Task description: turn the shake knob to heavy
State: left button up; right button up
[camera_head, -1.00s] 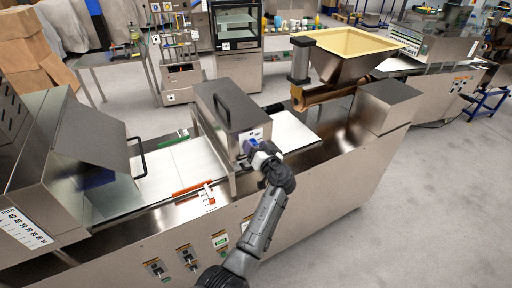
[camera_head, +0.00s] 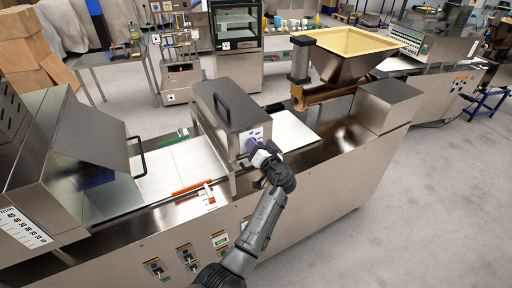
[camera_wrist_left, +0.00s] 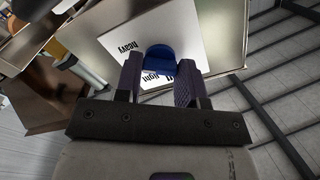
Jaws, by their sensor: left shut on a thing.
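The shake knob (camera_wrist_left: 161,55) is blue and sits on a white label plate (camera_wrist_left: 112,38) marked "heavy" and "light" in the left wrist view. The plate is on the end face of the steel box with a black handle (camera_head: 222,106) over the conveyor. My left gripper (camera_wrist_left: 158,80) is shut on the knob, one finger on each side of it. In the head view my left gripper (camera_head: 256,150) is at the label plate and hides most of the knob. The knob's exact pointing is hard to tell. My right gripper is not in view.
The white conveyor belt (camera_head: 180,166) runs under the box. A hopper (camera_head: 345,52) stands to the right, and a steel hood (camera_head: 92,135) to the left. Small switches (camera_head: 187,255) sit on the machine's front panel. Floor at the right is clear.

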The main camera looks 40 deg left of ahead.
pick_arm(q)
jog(key=shift+m, duration=1)
jog(key=o, duration=0.9)
jog(key=shift+o, duration=0.2)
jog(key=shift+d, duration=0.1)
jog(key=shift+s+d, duration=0.1)
jog(key=shift+d, duration=0.1)
jog(key=v, duration=1.3)
jog(key=shift+b, duration=0.4)
jog(key=shift+d, duration=0.1)
